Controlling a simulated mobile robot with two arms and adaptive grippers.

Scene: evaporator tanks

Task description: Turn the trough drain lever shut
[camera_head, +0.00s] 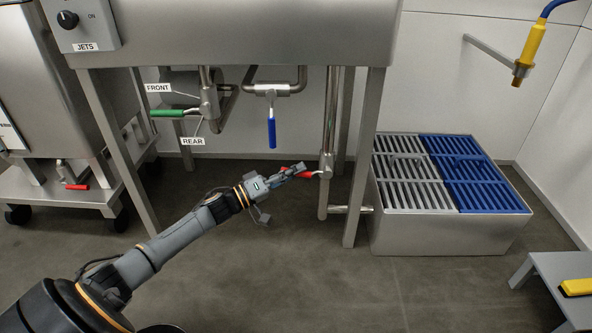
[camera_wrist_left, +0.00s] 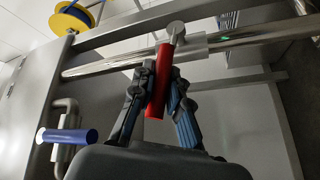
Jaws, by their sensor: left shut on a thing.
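The red-handled drain lever (camera_head: 315,173) sits on the vertical steel pipe (camera_head: 329,115) under the trough (camera_head: 240,35). Its handle sticks out to the left, about level and across the pipe. My left gripper (camera_head: 297,172) reaches it from the left and is shut on the red handle, which is partly hidden by the fingers. In the left wrist view the red handle (camera_wrist_left: 161,85) lies between the blue-padded fingers of my left gripper (camera_wrist_left: 160,95), and its end shows. My right gripper is not in view.
A blue lever (camera_head: 271,132) hangs down and a green lever (camera_head: 167,113) points left under the trough. A trough leg (camera_head: 364,160) stands just right of the pipe. A grated steel box (camera_head: 440,238) is farther right. A wheeled unit with another red lever (camera_head: 77,187) stands left.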

